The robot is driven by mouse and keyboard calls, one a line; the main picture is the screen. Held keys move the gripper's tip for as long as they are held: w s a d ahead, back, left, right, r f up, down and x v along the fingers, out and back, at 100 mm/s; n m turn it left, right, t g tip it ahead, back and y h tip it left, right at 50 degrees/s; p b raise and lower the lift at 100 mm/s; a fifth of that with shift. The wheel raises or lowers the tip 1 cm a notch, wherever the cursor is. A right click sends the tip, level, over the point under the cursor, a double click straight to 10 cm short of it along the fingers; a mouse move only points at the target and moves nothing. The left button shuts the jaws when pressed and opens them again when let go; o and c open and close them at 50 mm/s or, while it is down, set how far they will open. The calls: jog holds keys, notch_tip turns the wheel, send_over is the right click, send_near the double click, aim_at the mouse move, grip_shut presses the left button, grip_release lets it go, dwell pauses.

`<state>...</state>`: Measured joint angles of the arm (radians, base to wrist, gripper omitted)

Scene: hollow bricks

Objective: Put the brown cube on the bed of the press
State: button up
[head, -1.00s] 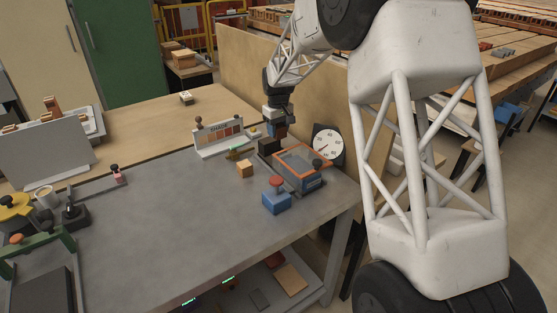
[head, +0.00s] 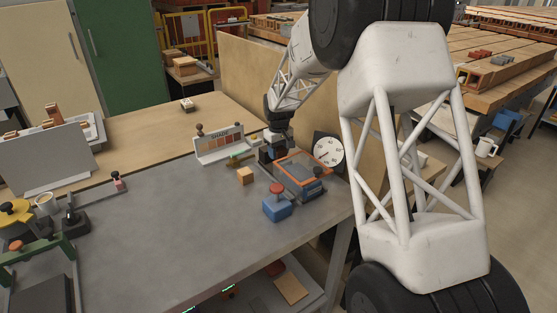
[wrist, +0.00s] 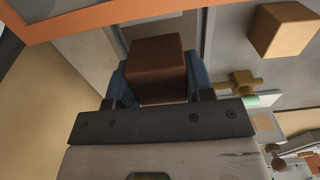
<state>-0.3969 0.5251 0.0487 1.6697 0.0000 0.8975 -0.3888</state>
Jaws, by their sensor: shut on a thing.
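The brown cube (wrist: 158,66) is between the two blue fingers of my gripper (wrist: 157,88) in the wrist view. The fingers are shut on its sides. In the head view my gripper (head: 274,150) is low over the far right of the grey bench, at the back edge of an orange-framed box with a clear top (head: 301,173); the cube is hard to make out there. A green frame with a red knob (head: 30,249) and a dark plate stands at the left front edge. I cannot tell for certain which device is the press.
A round dial (head: 328,152) stands behind the orange-framed box. The middle of the bench (head: 150,225) is clear.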

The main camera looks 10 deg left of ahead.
aim_at(278, 159)
jog(key=shift+f, duration=1.85)
jog(key=shift+f, duration=0.1)
jog(key=o, duration=1.1)
notch_tip(278, 159, up, 12)
jog(key=shift+r, duration=0.1)
